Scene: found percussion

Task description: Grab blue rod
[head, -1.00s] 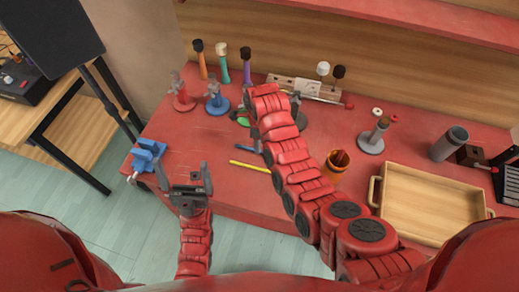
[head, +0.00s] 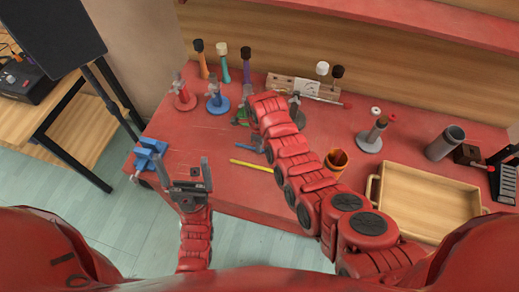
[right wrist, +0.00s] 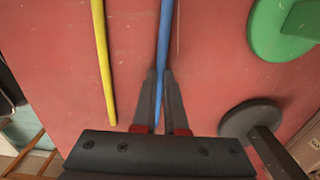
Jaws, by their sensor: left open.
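The blue rod (right wrist: 165,45) lies on the red table, running up and down the right wrist view. My right gripper (right wrist: 160,74) has one dark finger on each side of the rod's near end. I cannot tell whether the fingers touch it. In the head view my right arm covers most of the rod, leaving a short piece visible, and hides the right gripper. My left gripper (head: 188,164) is open and empty at the table's front left edge, just right of a blue clamp-like object (head: 150,156).
A yellow rod (right wrist: 103,55) lies left of the blue rod. A green round base (right wrist: 275,35) and a grey round base (right wrist: 250,117) stand to its right. An orange cup (head: 336,160) and a wooden tray (head: 374,190) are at the right.

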